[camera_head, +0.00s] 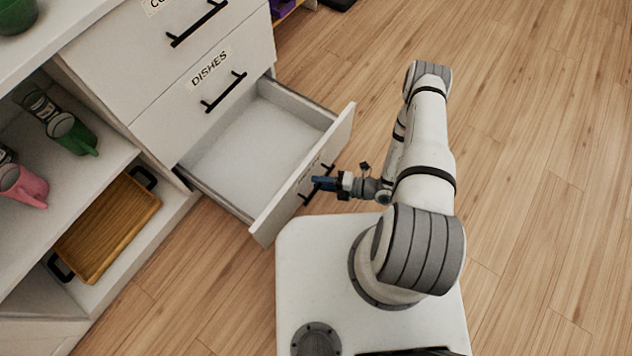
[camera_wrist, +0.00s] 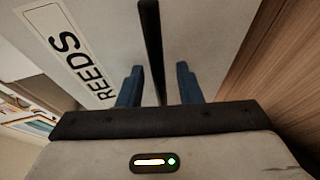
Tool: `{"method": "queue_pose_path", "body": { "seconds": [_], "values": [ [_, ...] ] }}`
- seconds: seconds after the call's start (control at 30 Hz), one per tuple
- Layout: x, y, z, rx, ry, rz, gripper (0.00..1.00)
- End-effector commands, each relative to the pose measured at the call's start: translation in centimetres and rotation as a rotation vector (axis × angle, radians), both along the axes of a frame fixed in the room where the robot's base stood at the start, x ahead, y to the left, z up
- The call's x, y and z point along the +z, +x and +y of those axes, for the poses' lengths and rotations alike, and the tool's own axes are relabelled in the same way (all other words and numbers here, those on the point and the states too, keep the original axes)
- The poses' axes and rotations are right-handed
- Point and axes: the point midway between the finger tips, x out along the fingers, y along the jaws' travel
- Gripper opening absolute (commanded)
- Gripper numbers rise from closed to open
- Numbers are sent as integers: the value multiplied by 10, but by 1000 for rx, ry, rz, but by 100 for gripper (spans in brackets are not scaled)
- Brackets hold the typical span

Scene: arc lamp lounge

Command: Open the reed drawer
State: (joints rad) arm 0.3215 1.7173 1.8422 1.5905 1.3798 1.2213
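The reed drawer (camera_head: 245,150) is the lowest drawer of the white cabinet and stands pulled well out in the head view. Its inside looks empty. In the wrist view its front (camera_wrist: 105,25) carries a "REEDS" label (camera_wrist: 75,62) and a black bar handle (camera_wrist: 152,40). My gripper (camera_head: 322,184) is at this handle in front of the drawer. In the wrist view the blue fingers of my gripper (camera_wrist: 159,78) stand apart on either side of the handle, with gaps showing on both sides. The fingers are open.
The "DISHES" drawer (camera_head: 170,115) above is shut, and so is the drawer (camera_head: 120,40) over it. The wooden floor (camera_head: 540,110) to the right is clear.

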Motion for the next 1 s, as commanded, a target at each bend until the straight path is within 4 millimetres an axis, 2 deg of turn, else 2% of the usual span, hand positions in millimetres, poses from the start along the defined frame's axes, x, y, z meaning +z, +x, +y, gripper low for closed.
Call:
{"method": "queue_pose_path", "body": {
  "seconds": [0.17,0.4,0.6,1.0],
  "values": [
    [4,-2,-14,-5,1,0,32],
    [10,-11,-47,-6,-1,-2,32],
    [13,-16,-67,-4,0,-1,32],
    [14,-18,-73,0,-1,-1,32]
  ]
}}
